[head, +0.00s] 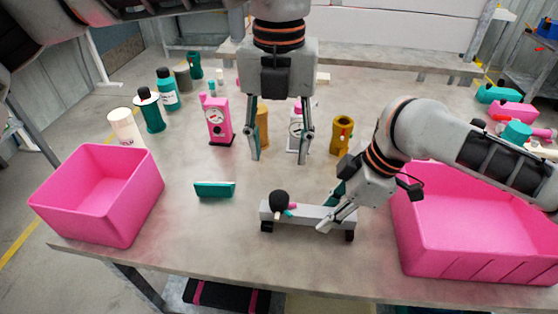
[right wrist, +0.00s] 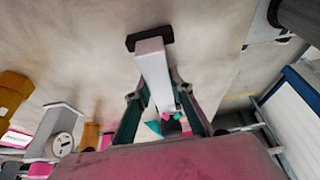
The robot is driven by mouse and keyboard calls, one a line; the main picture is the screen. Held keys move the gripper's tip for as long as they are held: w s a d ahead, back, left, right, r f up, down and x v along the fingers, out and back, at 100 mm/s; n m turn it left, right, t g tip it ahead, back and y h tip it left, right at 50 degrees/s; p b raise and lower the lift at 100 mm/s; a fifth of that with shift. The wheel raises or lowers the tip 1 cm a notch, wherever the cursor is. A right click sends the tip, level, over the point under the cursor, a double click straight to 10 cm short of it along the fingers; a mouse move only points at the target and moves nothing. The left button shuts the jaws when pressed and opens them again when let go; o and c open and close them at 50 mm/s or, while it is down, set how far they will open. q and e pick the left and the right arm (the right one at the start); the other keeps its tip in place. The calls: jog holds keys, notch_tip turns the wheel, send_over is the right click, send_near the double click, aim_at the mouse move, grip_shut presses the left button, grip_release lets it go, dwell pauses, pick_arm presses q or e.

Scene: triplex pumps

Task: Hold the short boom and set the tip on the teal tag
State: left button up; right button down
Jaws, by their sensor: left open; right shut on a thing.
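A short grey bar (head: 305,217), which looks like the short boom, rests on black feet near the table's front edge. A round black knob (head: 280,199) sits at its left part, with a small pink piece and a small teal piece (head: 291,212) beside it. My right gripper (head: 332,212) is shut across the right part of the bar. In the right wrist view the bar (right wrist: 154,66) runs between the fingers (right wrist: 160,95); the far pieces are partly hidden. My left gripper (head: 280,158) is open and empty above the table behind the bar. I cannot tell which piece is the tip.
A teal block (head: 214,189) lies left of the bar. Pink bins stand at the left (head: 88,205) and right (head: 470,265). Pumps, including a pink one (head: 218,120), a grey one and brown ones (head: 342,135), and several bottles (head: 150,110) stand behind.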

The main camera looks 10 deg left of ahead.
dwell(0.4)
jog(key=c, duration=1.7)
grip_release()
jog(key=shift+r, duration=0.1)
